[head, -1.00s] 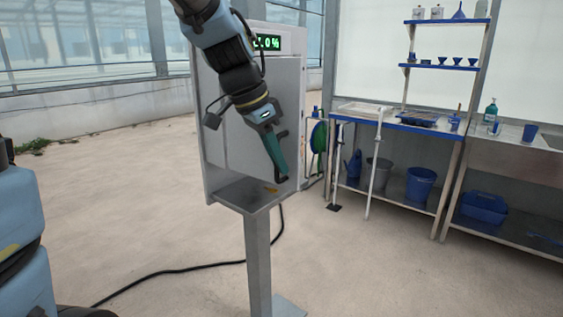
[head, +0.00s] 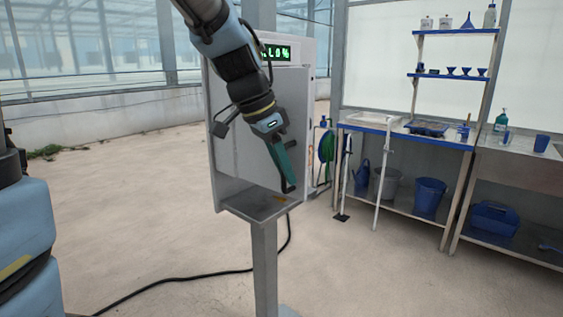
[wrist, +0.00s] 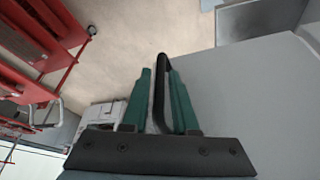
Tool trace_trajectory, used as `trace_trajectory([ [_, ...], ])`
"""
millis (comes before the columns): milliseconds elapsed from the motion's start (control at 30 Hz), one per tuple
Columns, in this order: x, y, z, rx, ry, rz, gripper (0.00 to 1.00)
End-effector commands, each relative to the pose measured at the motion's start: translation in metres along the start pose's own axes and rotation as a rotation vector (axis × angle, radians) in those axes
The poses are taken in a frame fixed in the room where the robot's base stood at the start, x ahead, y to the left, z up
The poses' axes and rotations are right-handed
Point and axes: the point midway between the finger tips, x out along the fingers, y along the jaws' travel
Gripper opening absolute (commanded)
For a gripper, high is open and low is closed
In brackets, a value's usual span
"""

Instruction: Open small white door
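The small white door (head: 237,155) is a pale, flat panel on the front of a box on a grey post, and it looks closed. It also fills the right of the wrist view (wrist: 250,105). Its black bar handle (wrist: 160,85) lies between the two green fingers of my gripper (wrist: 160,100). The fingers stand apart, one on each side of the bar, with narrow gaps. In the head view my gripper (head: 284,172) points down at the door's right side and covers most of the handle.
A green display (head: 275,52) tops the box. A shelf (head: 262,205) juts out below the door. A black cable lies on the floor. A workbench (head: 400,132) with buckets stands right. Red racks (wrist: 40,45) show in the wrist view. The floor at left is open.

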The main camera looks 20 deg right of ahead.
Motion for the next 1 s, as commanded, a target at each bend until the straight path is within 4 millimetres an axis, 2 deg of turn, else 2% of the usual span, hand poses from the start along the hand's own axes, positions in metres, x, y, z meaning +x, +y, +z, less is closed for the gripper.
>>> trace_trajectory([
  [167, -0.019, -0.001, 0.000, 0.000, 0.004, -0.006, 0.27],
  [400, -0.067, -0.001, 0.000, 0.001, 0.004, -0.006, 0.27],
  [600, -0.096, -0.001, 0.000, 0.000, 0.003, -0.003, 0.27],
  [767, -0.106, 0.000, 0.000, -0.001, 0.001, -0.002, 0.27],
  [1000, -0.107, 0.000, 0.000, -0.001, 0.001, -0.001, 0.27],
])
